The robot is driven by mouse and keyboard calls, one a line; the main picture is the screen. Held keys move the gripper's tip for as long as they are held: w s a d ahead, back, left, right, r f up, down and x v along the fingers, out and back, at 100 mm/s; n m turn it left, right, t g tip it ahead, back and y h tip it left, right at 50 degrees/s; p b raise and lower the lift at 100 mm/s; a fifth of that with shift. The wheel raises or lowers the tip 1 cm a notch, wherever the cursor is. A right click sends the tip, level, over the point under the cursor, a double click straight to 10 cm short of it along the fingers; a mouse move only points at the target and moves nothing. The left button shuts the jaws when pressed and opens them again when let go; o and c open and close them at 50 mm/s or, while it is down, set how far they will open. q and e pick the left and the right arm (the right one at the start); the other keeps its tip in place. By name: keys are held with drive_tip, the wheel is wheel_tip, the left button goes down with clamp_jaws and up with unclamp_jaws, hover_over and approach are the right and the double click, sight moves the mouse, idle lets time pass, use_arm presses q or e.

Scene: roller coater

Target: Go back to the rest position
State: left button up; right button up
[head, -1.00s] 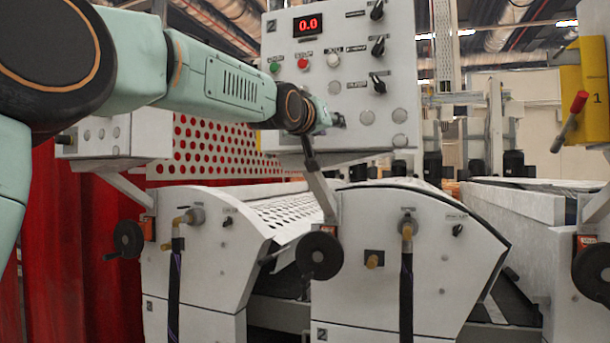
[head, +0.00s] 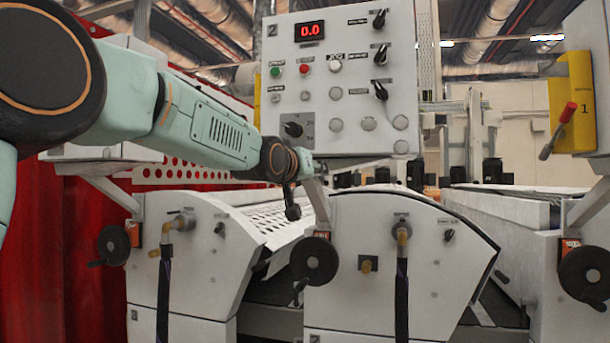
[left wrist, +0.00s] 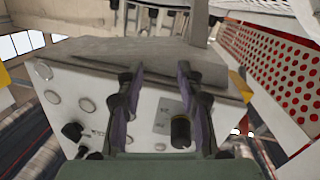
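My left arm comes in from the left in the head view. Its gripper (head: 313,168) is at the lower edge of the grey control panel (head: 345,80), below a black knob on a dark plate (head: 291,129). In the left wrist view, the two fingers of my left gripper (left wrist: 160,72) are spread with nothing between them. The panel (left wrist: 75,75) fills much of that view, appearing upside down. A black knob (left wrist: 180,132) shows close to the right finger in the picture. My right gripper is not in view.
The panel carries a red 0.0 display (head: 310,30), a green button (head: 276,72), a red button (head: 304,69) and several knobs. Below stand white machine housings (head: 400,255) with handwheels (head: 314,260).

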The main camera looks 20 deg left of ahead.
use_arm(q)
drive_tip(key=s+d+f+m+g+b, duration=0.1)
drive_tip(key=d+f, duration=0.1)
drive_tip(key=f, duration=1)
drive_tip(key=d+f+g+b, duration=0.1)
drive_tip(key=d+f, duration=0.1)
drive_tip(key=f, duration=1)
drive_tip(key=s+d+f+g+b, duration=0.15)
drive_tip(key=s+f, duration=0.35)
drive_tip(key=f, duration=0.8)
drive_tip(key=s+f+g, duration=0.3)
drive_tip(key=s+f, duration=0.3)
drive_tip(key=f, duration=0.6)
drive_tip(key=s+f+g+b, duration=0.2)
drive_tip(key=s+f+g, duration=0.1)
drive_tip(key=s+f, duration=0.7)
drive_tip(key=s+d+f+g+b, duration=0.1)
drive_tip(key=s+f+g, duration=0.3)
drive_tip(key=s+f, duration=0.6)
drive_tip(key=s+d+f+m+g+b, duration=0.1)
drive_tip(key=s+f+g+b, duration=0.2)
drive_tip(key=s+f, duration=0.8)
drive_tip(key=s, duration=0.8)
drive_tip(key=shift+s+g+h, duration=0.3)
drive_tip(key=shift+s+g, duration=0.05)
